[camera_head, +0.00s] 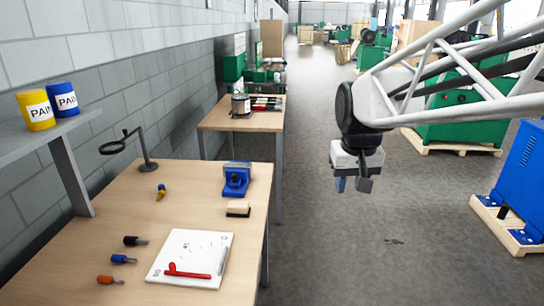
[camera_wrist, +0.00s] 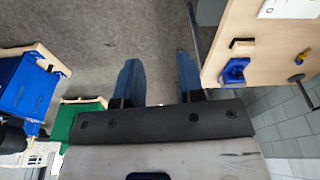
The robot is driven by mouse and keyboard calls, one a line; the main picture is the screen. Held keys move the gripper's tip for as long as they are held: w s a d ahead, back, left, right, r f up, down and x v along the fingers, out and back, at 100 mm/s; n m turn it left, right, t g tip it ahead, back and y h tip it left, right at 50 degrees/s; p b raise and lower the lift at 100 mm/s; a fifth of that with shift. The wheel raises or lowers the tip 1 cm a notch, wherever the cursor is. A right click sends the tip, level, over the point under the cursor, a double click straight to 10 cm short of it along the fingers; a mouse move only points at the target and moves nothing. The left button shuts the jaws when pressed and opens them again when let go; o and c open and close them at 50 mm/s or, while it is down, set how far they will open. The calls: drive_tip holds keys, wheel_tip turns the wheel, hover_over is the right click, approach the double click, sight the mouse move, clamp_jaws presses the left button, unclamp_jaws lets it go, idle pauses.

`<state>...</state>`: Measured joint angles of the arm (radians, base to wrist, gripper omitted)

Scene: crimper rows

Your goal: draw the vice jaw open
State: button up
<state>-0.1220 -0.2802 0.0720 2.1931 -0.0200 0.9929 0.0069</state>
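The vice (camera_head: 236,180) is small and blue with a grey top. It stands on the wooden workbench near its right edge in the head view. It also shows in the wrist view (camera_wrist: 234,72), to the right of the fingers. I cannot tell how far its jaw is open. My gripper (camera_head: 353,185) hangs in the air to the right of the bench, over the floor, apart from the vice. In the wrist view its two blue fingers (camera_wrist: 158,85) stand wide apart with only floor between them.
The workbench (camera_head: 205,174) also holds a wood-and-black block (camera_head: 238,209), a white board (camera_head: 168,252) with a red tool (camera_head: 187,273), several coloured-handled pieces and a magnifier stand (camera_head: 148,165). A shelf (camera_head: 50,131) with paint tins overhangs the left. Open floor lies right of the bench.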

drive_tip(key=w+a+n, duration=0.1)
drive_tip(key=w+a, duration=0.6)
drive_tip(key=w, duration=0.7)
drive_tip(key=n+g, duration=0.2)
drive_tip(key=n, duration=0.1)
hover_over(235, 178)
drive_tip(key=f, duration=1.6)
drive_tip(key=shift+w+a, duration=0.2)
drive_tip(key=shift+w, duration=0.05)
drive_tip(key=shift+w+a+f, duration=0.15)
drive_tip(key=shift+a, duration=0.05)
drive_tip(key=shift+f, duration=0.15)
drive_tip(key=shift+d+f, duration=0.15)
drive_tip(key=shift+f, duration=3.6)
drive_tip(key=shift+c, duration=0.2)
